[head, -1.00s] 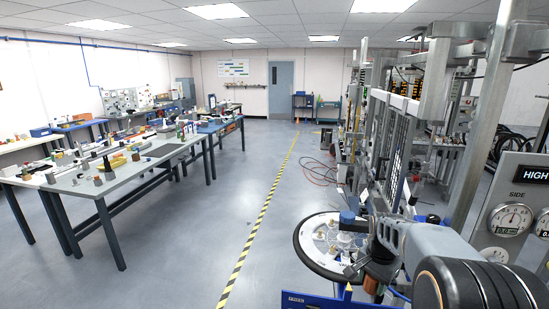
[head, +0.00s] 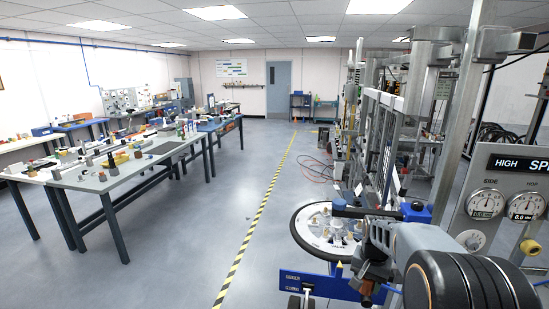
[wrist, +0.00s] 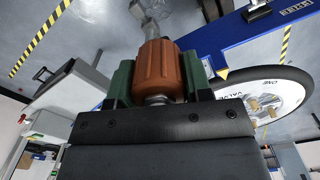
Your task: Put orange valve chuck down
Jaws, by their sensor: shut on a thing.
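The orange valve chuck (wrist: 158,70) is between the green finger pads of my gripper (wrist: 158,85) in the wrist view. My gripper is shut on it, and a metal stem extends from its far end. In the head view the chuck (head: 367,288) shows as a small orange-brown piece under my gripper (head: 374,277), at the lower right. It is held in the air beside a wheel; most of it is hidden there by my gripper.
A gauge panel (head: 490,237) is at the right. A cluttered grey workbench (head: 97,183) stands left, with open floor between.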

